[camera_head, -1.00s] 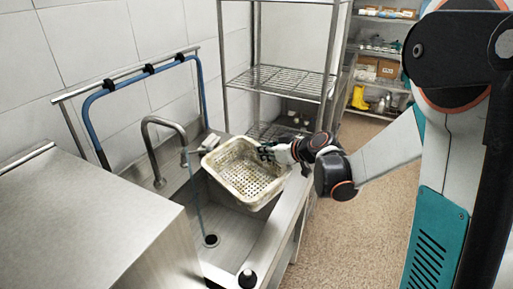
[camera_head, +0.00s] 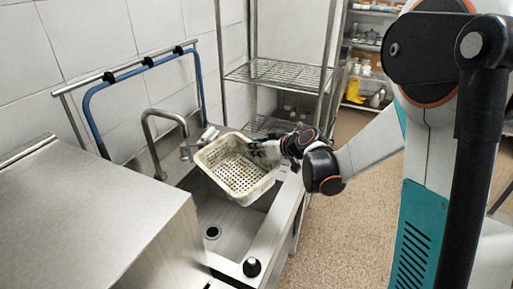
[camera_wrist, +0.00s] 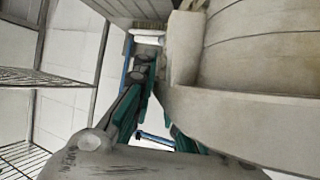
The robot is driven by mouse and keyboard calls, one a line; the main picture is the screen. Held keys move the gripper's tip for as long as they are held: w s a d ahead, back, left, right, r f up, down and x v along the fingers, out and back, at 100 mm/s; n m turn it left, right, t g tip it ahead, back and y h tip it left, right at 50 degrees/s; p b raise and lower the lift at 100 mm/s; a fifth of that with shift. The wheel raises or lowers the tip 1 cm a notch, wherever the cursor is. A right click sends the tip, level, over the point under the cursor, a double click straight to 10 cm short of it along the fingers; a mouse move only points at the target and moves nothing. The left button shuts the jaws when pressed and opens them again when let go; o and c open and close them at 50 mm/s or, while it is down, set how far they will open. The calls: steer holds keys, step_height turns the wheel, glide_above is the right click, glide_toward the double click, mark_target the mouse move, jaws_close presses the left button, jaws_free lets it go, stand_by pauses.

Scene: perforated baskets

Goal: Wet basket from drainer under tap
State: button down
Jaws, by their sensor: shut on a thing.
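The off-white perforated basket (camera_head: 238,192) is held tilted above the sink (camera_head: 240,225), its open side facing up and toward the camera. It has brownish stains. My gripper (camera_head: 262,150) is shut on the basket's right rim; in the wrist view the green fingers (camera_wrist: 152,90) close on the rim, and the pale basket wall (camera_wrist: 250,125) fills the right side. The curved metal tap (camera_head: 163,115) stands at the back left of the sink. Its spout end is close to the basket's left rim. No water stream is clearly visible now.
A steel housing (camera_head: 90,215) stands at the left front, beside the sink. A blue hose (camera_head: 140,66) runs along a wall rail behind. A wire shelf rack (camera_head: 280,75) stands behind the basket. A black knob (camera_head: 252,267) sits on the sink's front edge.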

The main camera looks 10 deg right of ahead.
steer(key=s+d+r, duration=0.2)
steer(key=s+d, duration=0.3)
steer(key=d, duration=0.2)
steer(key=shift+s+p, duration=0.4)
steer(key=shift+p, duration=0.05)
steer(key=shift+w, duration=0.1)
stand_by(1.2)
